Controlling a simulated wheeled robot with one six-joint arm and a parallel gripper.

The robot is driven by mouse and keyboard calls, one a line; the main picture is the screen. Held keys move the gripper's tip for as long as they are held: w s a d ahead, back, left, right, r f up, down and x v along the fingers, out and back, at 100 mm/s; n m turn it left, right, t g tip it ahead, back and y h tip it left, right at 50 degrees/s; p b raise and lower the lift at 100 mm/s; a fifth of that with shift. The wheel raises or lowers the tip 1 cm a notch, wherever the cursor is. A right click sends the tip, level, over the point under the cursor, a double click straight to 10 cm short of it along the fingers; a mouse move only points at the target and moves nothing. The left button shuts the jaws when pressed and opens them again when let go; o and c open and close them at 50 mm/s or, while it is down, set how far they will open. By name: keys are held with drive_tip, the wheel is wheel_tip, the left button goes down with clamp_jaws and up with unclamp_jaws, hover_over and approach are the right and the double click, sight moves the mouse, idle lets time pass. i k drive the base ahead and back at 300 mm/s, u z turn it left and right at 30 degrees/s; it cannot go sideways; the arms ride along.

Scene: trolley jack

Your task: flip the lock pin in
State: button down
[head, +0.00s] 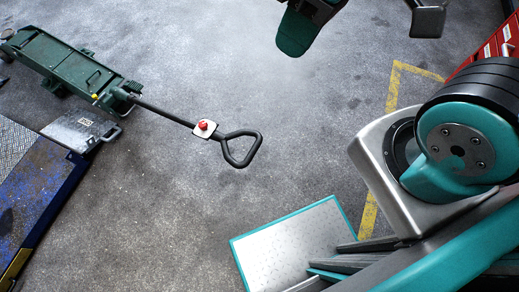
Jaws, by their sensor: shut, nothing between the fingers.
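A green trolley jack (62,62) stands on the floor at the upper left. Its long black handle (165,115) slopes down to the right and ends in a triangular grip loop (241,149). A pale plate with a red knob (203,125) sits on the handle just before the loop. A small yellow part (95,97) shows near the handle's base. I cannot tell from this view which part is the lock pin. Parts of my arm show at the top and lower right, but I cannot make out my gripper's fingers.
A worn blue platform (40,185) with a yellow-edged corner lies at the lower left, a grey metal plate (82,130) beside it. A red cabinet (497,42) stands at the upper right near a yellow floor line (392,95). The floor around the grip is clear.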

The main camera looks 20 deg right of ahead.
sight(95, 96)
drive_tip(key=u, duration=1.75)
drive_tip(key=i, duration=2.65)
drive_tip(key=z, duration=0.9)
